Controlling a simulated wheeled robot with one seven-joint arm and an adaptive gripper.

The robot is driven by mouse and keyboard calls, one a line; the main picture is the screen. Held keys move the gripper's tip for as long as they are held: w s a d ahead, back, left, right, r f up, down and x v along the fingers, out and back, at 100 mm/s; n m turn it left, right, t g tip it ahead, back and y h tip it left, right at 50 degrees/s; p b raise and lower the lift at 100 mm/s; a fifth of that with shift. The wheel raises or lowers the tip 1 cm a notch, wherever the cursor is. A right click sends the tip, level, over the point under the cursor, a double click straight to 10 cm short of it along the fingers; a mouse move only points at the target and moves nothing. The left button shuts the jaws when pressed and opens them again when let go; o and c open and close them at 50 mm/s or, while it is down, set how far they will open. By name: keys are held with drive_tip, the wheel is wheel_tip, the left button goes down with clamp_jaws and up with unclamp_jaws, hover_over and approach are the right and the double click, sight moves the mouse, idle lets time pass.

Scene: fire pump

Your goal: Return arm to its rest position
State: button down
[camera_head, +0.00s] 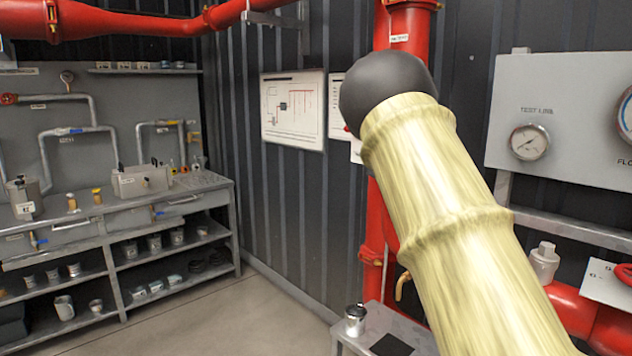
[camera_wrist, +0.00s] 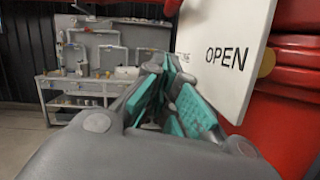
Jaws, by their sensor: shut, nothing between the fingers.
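My gripper (camera_wrist: 168,72) shows in the wrist view, with grey links and teal finger pads. Its fingers are shut with nothing held. Beside the fingertips on the right hangs a white plate (camera_wrist: 228,85) marked OPEN; I cannot tell whether they touch. My arm crosses the right half of the head view as a pale yellow, ringed link with a dark rounded end, raised and tilted to the left. The gripper itself is not visible in the head view.
Thick red pipe (camera_wrist: 292,100) stands close on the right in the wrist view. A grey gauge panel (camera_head: 570,105) is right of my arm. A small grey table (camera_head: 388,322) with a metal can (camera_head: 355,320) is below. A workbench (camera_head: 100,222) stands left; floor before it is clear.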

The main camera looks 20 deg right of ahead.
drive_tip(key=s+a+f+m+g+h+p, duration=0.1)
drive_tip(key=s+a+f+m+g+h, duration=0.15)
drive_tip(key=f+m, duration=0.7)
drive_tip(key=s+a+f+m+g+h, duration=0.1)
drive_tip(key=s+f+m+h, duration=0.2)
drive_tip(key=f, duration=1.3)
drive_tip(key=s+a+f+m+g+h+p, duration=0.1)
drive_tip(key=s+a+f+m+g+h, duration=0.15)
drive_tip(key=f+m, duration=0.7)
drive_tip(key=s+a+f+m+g+p, duration=0.15)
drive_tip(key=s+a+f, duration=0.25)
drive_tip(key=s+f, duration=0.5)
drive_tip(key=s+a+f+m+g, duration=0.3)
drive_tip(key=s+f, duration=0.4)
drive_tip(key=f, duration=0.4)
drive_tip(key=s+a+f+m+g, duration=0.3)
drive_tip(key=s+a, duration=0.2)
drive_tip(key=s, duration=0.6)
drive_tip(key=s+a+f+m+g+p, duration=0.1)
drive_tip(key=s+a+f+m+g, duration=0.2)
drive_tip(key=s, duration=0.9)
drive_tip(key=s+a+f+m+g+y, duration=0.1)
drive_tip(key=s+a+m, duration=0.4)
drive_tip(key=s, duration=0.6)
drive_tip(key=shift+s+a+f+g, duration=0.3)
drive_tip(key=shift+a+f+g, duration=0.65)
drive_tip(key=shift+g, duration=0.3)
drive_tip(key=shift+m, duration=0.25)
